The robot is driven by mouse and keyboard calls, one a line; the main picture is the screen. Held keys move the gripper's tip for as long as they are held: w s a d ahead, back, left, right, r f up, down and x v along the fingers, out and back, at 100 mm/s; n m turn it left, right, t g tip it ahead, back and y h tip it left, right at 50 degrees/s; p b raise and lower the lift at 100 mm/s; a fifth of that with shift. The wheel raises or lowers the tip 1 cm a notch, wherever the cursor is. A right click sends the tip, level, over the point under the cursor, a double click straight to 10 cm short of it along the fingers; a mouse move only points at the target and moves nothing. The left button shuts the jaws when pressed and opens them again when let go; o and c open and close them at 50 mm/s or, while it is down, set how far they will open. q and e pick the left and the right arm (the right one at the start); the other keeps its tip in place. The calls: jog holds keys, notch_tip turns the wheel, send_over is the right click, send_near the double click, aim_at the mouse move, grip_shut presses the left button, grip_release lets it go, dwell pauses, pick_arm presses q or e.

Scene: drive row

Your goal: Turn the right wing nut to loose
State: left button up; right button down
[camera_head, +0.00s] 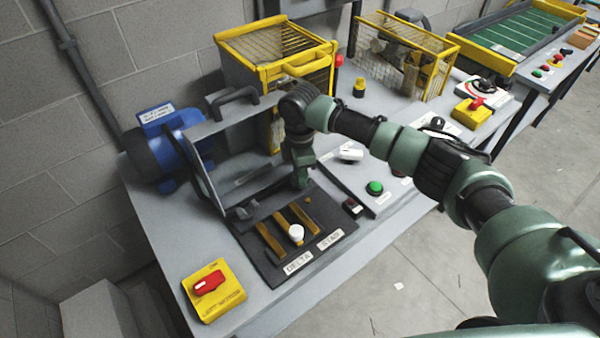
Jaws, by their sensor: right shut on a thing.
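My right gripper (301,180) points down at the far right end of a dark panel (262,262) with brass bars (271,240) and labels reading DELTA and STAR. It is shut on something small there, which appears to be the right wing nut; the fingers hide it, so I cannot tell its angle. A white knob (296,232) stands on the bars nearer to me, apart from the gripper. My left gripper is not in view.
A grey frame with a handle (233,98) stands behind the panel, close to my right wrist. A blue motor (160,150) is at left. A yellow box with a red switch (213,290) sits at the front. A green button (374,188) and yellow cage (275,50) are nearby.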

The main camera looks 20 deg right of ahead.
jog(key=shift+r+n+p, duration=0.1)
jog(key=shift+n+p, duration=0.35)
jog(key=shift+n, duration=0.55)
jog(key=shift+n+p, duration=0.3)
jog(key=shift+n, duration=0.8)
jog(key=c, duration=1.2)
grip_release()
jog(key=shift+c, duration=0.2)
notch_tip(320, 180, up, 8)
jog(key=shift+f+b, duration=0.15)
jog(key=shift+b, duration=0.5)
